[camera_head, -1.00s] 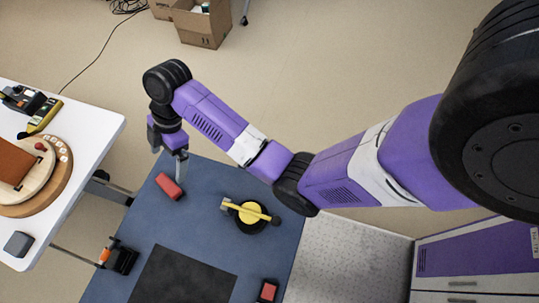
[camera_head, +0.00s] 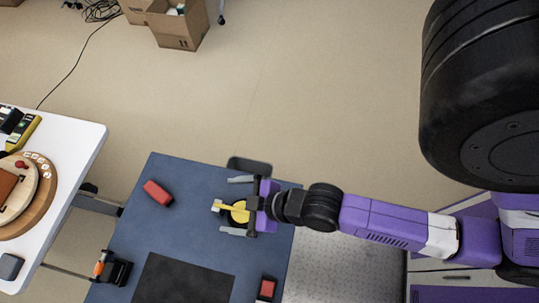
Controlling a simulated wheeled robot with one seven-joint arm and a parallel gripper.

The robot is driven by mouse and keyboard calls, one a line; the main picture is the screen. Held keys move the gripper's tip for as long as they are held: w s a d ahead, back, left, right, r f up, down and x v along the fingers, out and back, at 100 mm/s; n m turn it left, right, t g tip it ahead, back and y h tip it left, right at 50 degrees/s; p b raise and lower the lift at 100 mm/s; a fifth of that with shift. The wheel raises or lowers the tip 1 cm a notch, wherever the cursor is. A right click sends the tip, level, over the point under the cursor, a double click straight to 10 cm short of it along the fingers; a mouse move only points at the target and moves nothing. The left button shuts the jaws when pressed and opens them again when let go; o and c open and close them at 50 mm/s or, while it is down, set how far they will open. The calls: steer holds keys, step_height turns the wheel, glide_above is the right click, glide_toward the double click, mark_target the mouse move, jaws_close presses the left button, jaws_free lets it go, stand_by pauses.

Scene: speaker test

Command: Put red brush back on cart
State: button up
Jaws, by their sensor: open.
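A red block-like thing (camera_head: 157,193), which looks like the red brush, lies on the blue top (camera_head: 190,235) of what seems to be the cart, near its far left corner. No bristles can be made out. My gripper (camera_head: 232,206) is over the right part of the blue top, well to the right of the red thing and apart from it. Its two fingers are spread wide and hold nothing. A yellow and black round tool (camera_head: 238,211) with a yellow bar shows between the fingers; my gripper partly covers it.
A black mat (camera_head: 185,280), a smaller red-topped dark object (camera_head: 267,289) and a black and orange tool (camera_head: 112,268) are on or by the blue top. A white table (camera_head: 75,150) with a round wooden board stands left. Cardboard boxes (camera_head: 180,25) lie on the open floor behind.

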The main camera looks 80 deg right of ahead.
steer(key=s+r+m+t, duration=0.1)
steer(key=s+r, duration=0.3)
steer(key=r, duration=0.4)
steer(key=s+r+m+t, duration=0.1)
steer(key=s+r+t, duration=0.2)
steer(key=s+r, duration=0.2)
step_height(320, 180, up, 4)
steer(key=shift+s+d+f, duration=0.15)
steer(key=shift+s+f, duration=0.05)
steer(key=shift+s, duration=0.1)
steer(key=shift+f+b, duration=0.95)
